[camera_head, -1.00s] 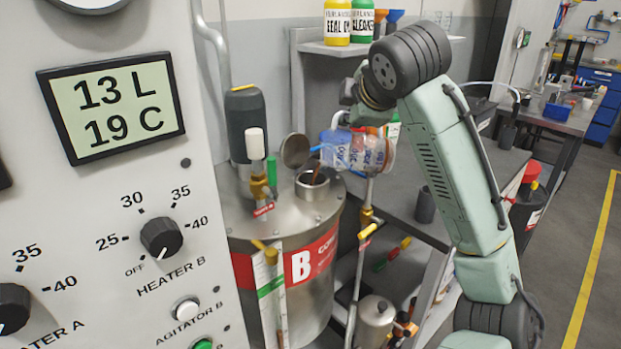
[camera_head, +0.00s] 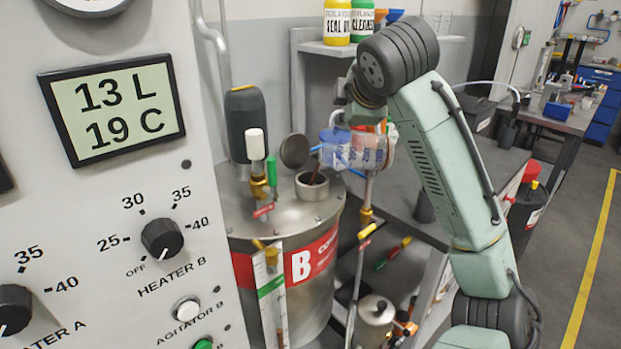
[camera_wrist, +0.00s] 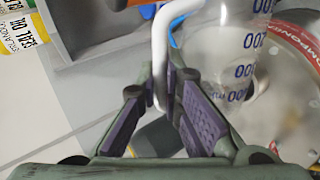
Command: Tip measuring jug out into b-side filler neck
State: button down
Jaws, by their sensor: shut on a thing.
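The clear measuring jug (camera_head: 368,152) with blue numerals lies tipped on its side, its mouth end towards the left, above the B tank's filler neck (camera_head: 318,191). A brown stream or residue shows at the neck's opening; I cannot tell if liquid is still flowing. The neck's round lid (camera_head: 294,150) stands open behind it. In the wrist view, my gripper (camera_wrist: 166,88) is shut on the jug's white handle (camera_wrist: 160,50), and the jug's clear wall (camera_wrist: 262,75) is at the right. In the head view the gripper's fingers are mostly hidden by the jug and wrist.
The steel B tank (camera_head: 310,285) carries valves and a sight gauge. A dark cylinder with a yellow top (camera_head: 245,125) stands on it. The control panel (camera_head: 120,230) fills the left and its display reads 13 L, 19 C. Bottles (camera_head: 362,22) stand on the shelf behind.

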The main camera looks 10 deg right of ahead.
jog(key=shift+w+a+r+n+h+p, duration=0.1)
jog(key=shift+a+r+n+h+p, duration=0.15)
jog(key=shift+a, duration=0.25)
jog(key=shift+w+a+r+n+h+p, duration=0.15)
jog(key=shift+a+n+h, duration=0.15)
jog(key=shift+a, duration=0.2)
dwell(1.0)
jog(key=d+f+m+y, duration=0.1)
jog(key=d, duration=0.1)
jog(key=d+f+m+y+b, duration=0.1)
jog(key=d, duration=0.2)
jog(key=s+d+f+m+y+b, duration=0.1)
jog(key=d, duration=0.1)
jog(key=shift+d+f+y, duration=0.2)
jog(key=shift+f+y, duration=0.05)
jog(key=shift+f, duration=0.1)
jog(key=shift+d+f+m+t+b, duration=0.1)
jog(key=shift+f+m+t+b, duration=0.15)
jog(key=shift+t+b, duration=0.1)
jog(key=shift+r+y, duration=0.1)
jog(key=shift+y, duration=0.2)
jog(key=s+d+f+m+t+y+b, duration=0.1)
jog(key=d+f+m+t+y+b, duration=0.3)
jog(key=d+f+m, duration=0.4)
jog(key=shift+s+d+f+y+b, duration=0.15)
jog(key=shift+d+f+y+b, duration=0.6)
jog(key=shift+f+b, duration=1.2)
jog(key=shift+f+p, duration=0.55)
